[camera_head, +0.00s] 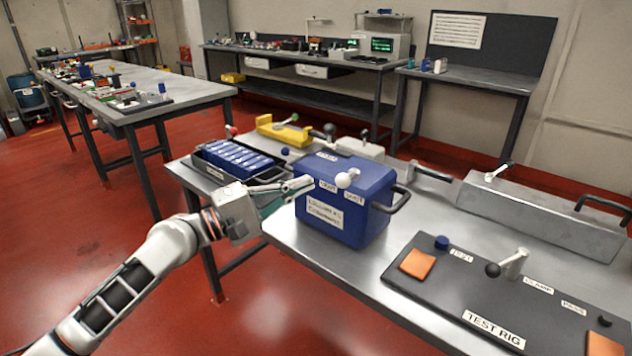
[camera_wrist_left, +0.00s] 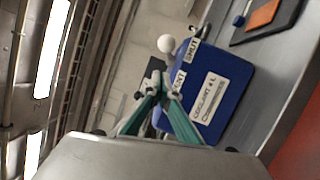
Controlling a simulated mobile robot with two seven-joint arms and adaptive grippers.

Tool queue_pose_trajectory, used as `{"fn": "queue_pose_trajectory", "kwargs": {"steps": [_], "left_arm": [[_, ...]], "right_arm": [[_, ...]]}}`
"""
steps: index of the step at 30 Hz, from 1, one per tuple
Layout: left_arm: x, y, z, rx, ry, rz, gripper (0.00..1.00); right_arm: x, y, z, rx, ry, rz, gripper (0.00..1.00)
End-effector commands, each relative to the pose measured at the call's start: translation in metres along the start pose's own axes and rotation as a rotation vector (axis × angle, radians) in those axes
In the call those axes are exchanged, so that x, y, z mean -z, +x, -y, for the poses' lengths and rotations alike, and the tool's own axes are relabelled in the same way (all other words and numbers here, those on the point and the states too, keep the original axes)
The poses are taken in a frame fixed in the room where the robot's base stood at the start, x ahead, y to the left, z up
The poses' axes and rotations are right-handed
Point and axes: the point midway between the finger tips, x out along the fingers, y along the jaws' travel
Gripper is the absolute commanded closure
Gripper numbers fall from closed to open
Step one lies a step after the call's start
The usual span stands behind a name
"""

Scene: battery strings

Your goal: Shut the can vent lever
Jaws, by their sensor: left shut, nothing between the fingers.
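The can (camera_head: 345,215) is a blue box with a white front label, standing near the table's front edge; it also shows in the left wrist view (camera_wrist_left: 238,75). Its vent lever (camera_head: 346,179) ends in a white ball knob, above the VENT and SHUT labels on the can's top front edge. The knob shows in the left wrist view (camera_wrist_left: 165,44). I cannot tell exactly which label the lever points to. My left gripper (camera_head: 305,184) is shut and empty, its tips at the can's upper left, left of the knob; it shows in the wrist view (camera_wrist_left: 160,88). My right gripper is not in view.
A black tray of blue batteries (camera_head: 240,160) lies left of the can, behind my left gripper. A dark test rig board (camera_head: 450,290) with a black-knobbed lever lies at right. A black handle (camera_head: 393,200) sticks out from the can's right side. A long grey box (camera_head: 540,215) stands behind.

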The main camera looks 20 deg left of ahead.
Motion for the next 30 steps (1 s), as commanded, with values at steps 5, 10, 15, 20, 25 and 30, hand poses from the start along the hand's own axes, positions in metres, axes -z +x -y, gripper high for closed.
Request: {"fn": "queue_pose_trajectory", "kwargs": {"steps": [5,10,15,20,25,30], "left_arm": [[-0.018,0.017,-0.004,-0.005,-0.001,0.002,1.0],[-0.026,0.025,0.0,-0.001,-0.001,0.001,1.0],[-0.028,0.027,0.002,0.002,-0.002,0.0,1.0],[-0.028,0.027,0.002,0.002,-0.002,0.0,1.0],[-0.029,0.028,0.002,0.002,-0.001,0.0,1.0],[-0.036,0.039,0.0,-0.002,-0.001,0.001,1.0]], "right_arm": [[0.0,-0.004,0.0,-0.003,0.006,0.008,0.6],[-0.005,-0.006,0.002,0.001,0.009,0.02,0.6],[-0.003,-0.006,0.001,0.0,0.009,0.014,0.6],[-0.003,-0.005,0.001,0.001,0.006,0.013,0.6],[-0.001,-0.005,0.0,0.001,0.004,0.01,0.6],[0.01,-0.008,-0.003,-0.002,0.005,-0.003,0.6]]}}
